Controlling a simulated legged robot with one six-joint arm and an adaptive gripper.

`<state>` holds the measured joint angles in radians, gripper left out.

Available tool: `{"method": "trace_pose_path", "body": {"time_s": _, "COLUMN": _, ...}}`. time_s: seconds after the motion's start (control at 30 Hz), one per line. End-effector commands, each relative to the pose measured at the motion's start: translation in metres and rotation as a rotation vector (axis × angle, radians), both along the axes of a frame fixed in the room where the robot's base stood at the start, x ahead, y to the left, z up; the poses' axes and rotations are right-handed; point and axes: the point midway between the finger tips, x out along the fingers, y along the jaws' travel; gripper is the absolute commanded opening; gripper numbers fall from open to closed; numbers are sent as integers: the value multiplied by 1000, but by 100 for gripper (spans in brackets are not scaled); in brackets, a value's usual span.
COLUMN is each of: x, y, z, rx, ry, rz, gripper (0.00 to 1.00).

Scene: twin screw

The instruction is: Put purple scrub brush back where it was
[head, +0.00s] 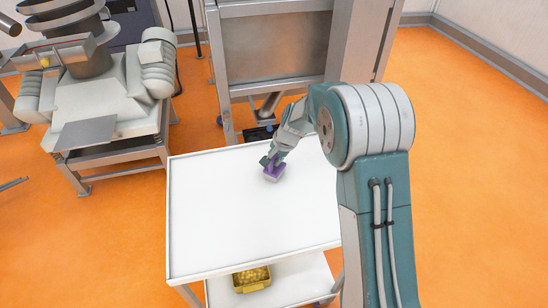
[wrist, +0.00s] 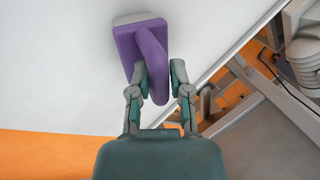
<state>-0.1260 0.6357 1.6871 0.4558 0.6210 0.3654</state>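The purple scrub brush (head: 273,172) is at the upper right part of the white tabletop (head: 240,225), with its pale bristle side toward the surface. In the wrist view the purple brush (wrist: 152,48) shows its raised handle pointing toward me. My gripper (wrist: 159,75) has one finger on each side of the handle, close against it, and appears shut on it. In the head view my gripper (head: 268,161) reaches down to the brush from the upper right. Whether the bristles touch the tabletop is hard to tell.
A yellow bin (head: 252,279) with contents sits on the cart's lower shelf. A grey metal frame machine (head: 275,45) stands behind the cart. Another machine (head: 100,95) is at the left. The rest of the tabletop is clear, and open orange floor (head: 470,160) lies right.

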Motion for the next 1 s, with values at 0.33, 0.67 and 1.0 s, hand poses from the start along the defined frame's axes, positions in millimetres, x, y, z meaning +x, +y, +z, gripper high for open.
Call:
{"method": "trace_pose_path", "body": {"time_s": 0.33, "x": 0, "y": 0, "z": 0, "rx": 0, "ry": 0, "rz": 0, "gripper": 60}}
{"method": "trace_pose_path", "body": {"time_s": 0.67, "x": -6, "y": -10, "z": 33, "rx": 0, "ry": -3, "rz": -1, "gripper": 60}}
{"method": "trace_pose_path", "body": {"time_s": 1.0, "x": -19, "y": -28, "z": 95, "rx": -1, "ry": -2, "rz": -1, "gripper": 60}}
